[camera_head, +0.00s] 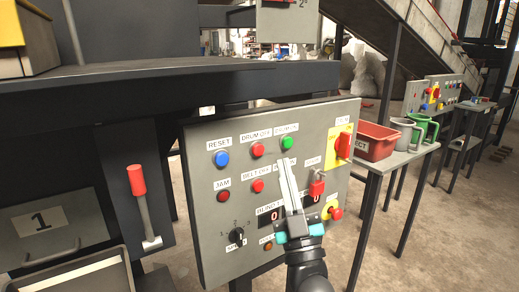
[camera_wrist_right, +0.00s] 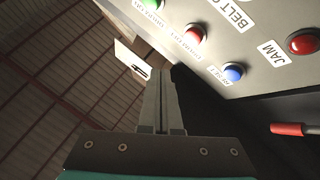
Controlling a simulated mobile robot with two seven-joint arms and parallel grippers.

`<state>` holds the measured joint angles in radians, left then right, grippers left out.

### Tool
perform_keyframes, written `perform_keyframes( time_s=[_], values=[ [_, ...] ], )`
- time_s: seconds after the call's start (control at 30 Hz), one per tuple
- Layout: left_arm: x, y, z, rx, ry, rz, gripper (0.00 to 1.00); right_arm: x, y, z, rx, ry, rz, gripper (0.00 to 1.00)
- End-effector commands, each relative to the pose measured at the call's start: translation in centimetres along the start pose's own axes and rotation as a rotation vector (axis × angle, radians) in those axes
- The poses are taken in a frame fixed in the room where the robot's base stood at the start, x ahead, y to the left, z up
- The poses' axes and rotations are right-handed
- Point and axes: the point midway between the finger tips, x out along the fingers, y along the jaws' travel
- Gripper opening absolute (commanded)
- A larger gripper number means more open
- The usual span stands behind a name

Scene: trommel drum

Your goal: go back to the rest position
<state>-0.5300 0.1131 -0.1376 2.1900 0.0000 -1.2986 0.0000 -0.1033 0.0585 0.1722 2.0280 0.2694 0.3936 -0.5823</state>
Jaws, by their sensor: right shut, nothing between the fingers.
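My right gripper (camera_head: 287,180) is in front of the grey control panel (camera_head: 205,255) in the head view. Its fingers are shut together with nothing between them, pointing up toward the green button (camera_head: 288,142). In the right wrist view my right gripper (camera_wrist_right: 163,85) also shows shut and empty, with the panel beyond it at the upper right. I cannot tell from the frames whether the fingertips touch the panel. The gripper and arm hide part of the panel's middle and lower area. My left gripper is not in view.
A red-handled lever (camera_head: 137,180) is at the left. Open floor lies at the right.

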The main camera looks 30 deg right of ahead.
Motion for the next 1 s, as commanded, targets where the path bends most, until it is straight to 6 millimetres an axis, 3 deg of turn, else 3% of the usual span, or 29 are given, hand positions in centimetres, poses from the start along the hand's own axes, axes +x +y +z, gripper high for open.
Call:
perform_keyframes(
  time_s=[0.67,0.77,0.87,1.0],
  values=[
    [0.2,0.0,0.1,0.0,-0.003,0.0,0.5,-0.1,-0.3,0.5,0.003,-0.014,-0.009,0.0],
    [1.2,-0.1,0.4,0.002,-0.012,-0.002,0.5,-0.8,-1.7,2.7,0.016,-0.08,-0.053,0.0],
    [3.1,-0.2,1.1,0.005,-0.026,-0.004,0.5,-2.8,-4.4,6.7,0.04,-0.207,-0.135,0.0],
    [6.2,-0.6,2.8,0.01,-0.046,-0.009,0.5,-8.2,-8.7,13.3,0.08,-0.443,-0.274,0.0]
  ],
)
